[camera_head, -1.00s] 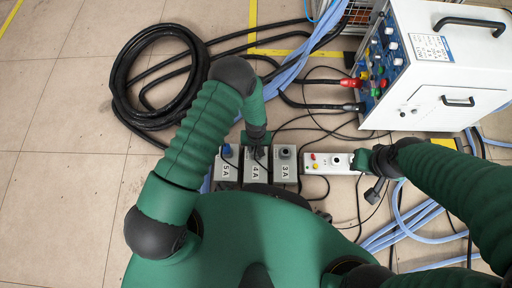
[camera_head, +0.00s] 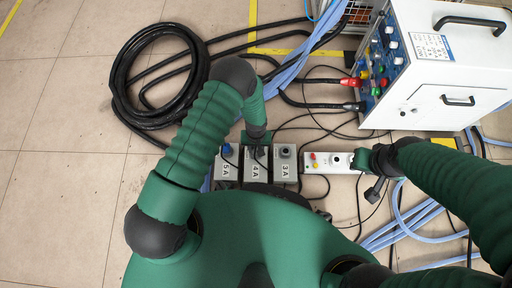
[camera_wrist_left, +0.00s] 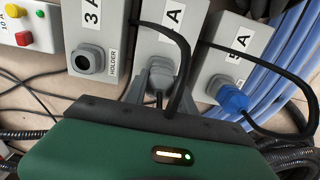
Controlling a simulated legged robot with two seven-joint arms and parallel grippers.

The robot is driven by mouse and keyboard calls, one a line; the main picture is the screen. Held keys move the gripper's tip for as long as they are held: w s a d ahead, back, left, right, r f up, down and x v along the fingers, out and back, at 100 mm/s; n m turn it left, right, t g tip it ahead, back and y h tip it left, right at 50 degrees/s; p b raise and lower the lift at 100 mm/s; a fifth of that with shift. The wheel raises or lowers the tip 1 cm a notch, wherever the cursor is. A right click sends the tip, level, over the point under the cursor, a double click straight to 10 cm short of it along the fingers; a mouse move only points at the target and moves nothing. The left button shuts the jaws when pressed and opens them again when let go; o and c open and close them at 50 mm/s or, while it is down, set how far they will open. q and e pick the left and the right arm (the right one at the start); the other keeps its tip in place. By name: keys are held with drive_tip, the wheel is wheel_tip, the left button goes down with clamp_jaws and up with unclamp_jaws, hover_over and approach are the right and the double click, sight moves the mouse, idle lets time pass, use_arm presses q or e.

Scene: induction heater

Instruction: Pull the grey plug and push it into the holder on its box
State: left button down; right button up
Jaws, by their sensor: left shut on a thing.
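Three grey boxes stand side by side, marked 5 A, 4 A and 3 A. The middle box (camera_head: 257,173) has the grey plug (camera_wrist_left: 160,78) with a black cable at its front face in the left wrist view. My left gripper (camera_head: 256,143) is shut on the grey plug; its fingertips are largely hidden. Whether the plug is seated or pulled out a little, I cannot tell. The 3 A box (camera_head: 285,170) carries a round grey socket (camera_wrist_left: 86,61) beside a label reading HOLDER. My right gripper (camera_head: 361,160) is at the right end of a white button box; its fingers are unclear.
A blue plug (camera_wrist_left: 232,98) sits in the 5 A box (camera_head: 227,170). The white button box (camera_head: 318,161) has red and yellow buttons. A white heater cabinet (camera_head: 440,70) stands at the upper right. Black cables (camera_head: 150,90) and blue hoses (camera_head: 405,225) lie around.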

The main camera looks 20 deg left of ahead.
use_arm(q)
drive_tip(key=shift+f, duration=0.3)
drive_tip(key=c, duration=0.9)
unclamp_jaws()
drive_tip(key=shift+c, duration=0.2)
drive_tip(key=shift+r, duration=0.1)
